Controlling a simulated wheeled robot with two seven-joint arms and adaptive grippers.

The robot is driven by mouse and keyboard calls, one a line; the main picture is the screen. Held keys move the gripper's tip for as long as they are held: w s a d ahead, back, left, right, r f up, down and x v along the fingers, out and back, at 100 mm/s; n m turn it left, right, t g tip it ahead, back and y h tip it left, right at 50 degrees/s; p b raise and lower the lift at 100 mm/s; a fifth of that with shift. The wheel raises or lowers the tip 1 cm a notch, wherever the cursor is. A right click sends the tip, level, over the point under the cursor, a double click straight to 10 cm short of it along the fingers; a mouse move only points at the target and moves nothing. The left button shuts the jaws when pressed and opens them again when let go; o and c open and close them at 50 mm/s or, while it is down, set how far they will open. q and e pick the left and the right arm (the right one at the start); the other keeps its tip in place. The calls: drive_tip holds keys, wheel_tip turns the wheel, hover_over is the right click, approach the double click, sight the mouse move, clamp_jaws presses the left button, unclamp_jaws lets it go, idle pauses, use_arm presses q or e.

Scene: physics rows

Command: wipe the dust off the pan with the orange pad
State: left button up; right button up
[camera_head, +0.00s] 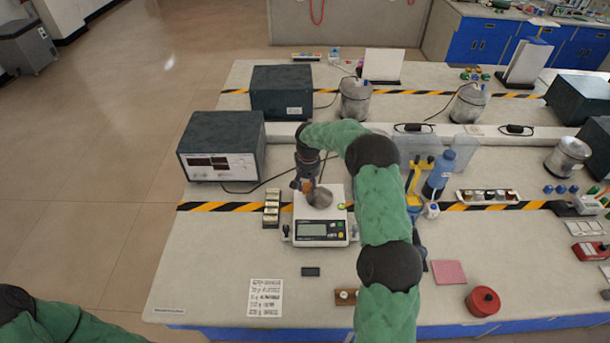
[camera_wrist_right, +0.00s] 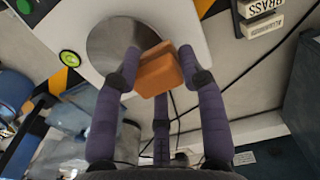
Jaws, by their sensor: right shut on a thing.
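The pan (camera_head: 321,198) is a round grey metal disc on top of the white scale (camera_head: 320,231); it also shows in the right wrist view (camera_wrist_right: 108,42). The orange pad (camera_wrist_right: 158,72) is a small block between the fingers of my right gripper (camera_wrist_right: 160,75). In the head view, my right gripper (camera_head: 305,184) is at the pan's left side, with the pad (camera_head: 308,187) at its tip. The pad overlaps the pan's edge in the wrist view; I cannot tell whether they touch. Dust is too small to make out. My left gripper is out of view.
A blue bottle (camera_head: 439,174) stands right of my arm.

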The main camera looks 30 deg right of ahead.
drive_tip(key=shift+s+d+r+p, duration=0.1)
drive_tip(key=shift+s+r+p, duration=0.1)
drive_tip(key=shift+r, duration=0.25)
drive_tip(key=shift+s+r+p, duration=0.1)
drive_tip(key=shift+r+p, duration=0.1)
drive_tip(key=shift+r, duration=0.2)
drive_tip(key=shift+w+r+p, duration=0.2)
drive_tip(key=shift+r+p, duration=0.2)
drive_tip(key=shift+r, duration=0.35)
drive_tip(key=shift+r+p, duration=0.6)
drive_tip(key=shift+r, duration=0.55)
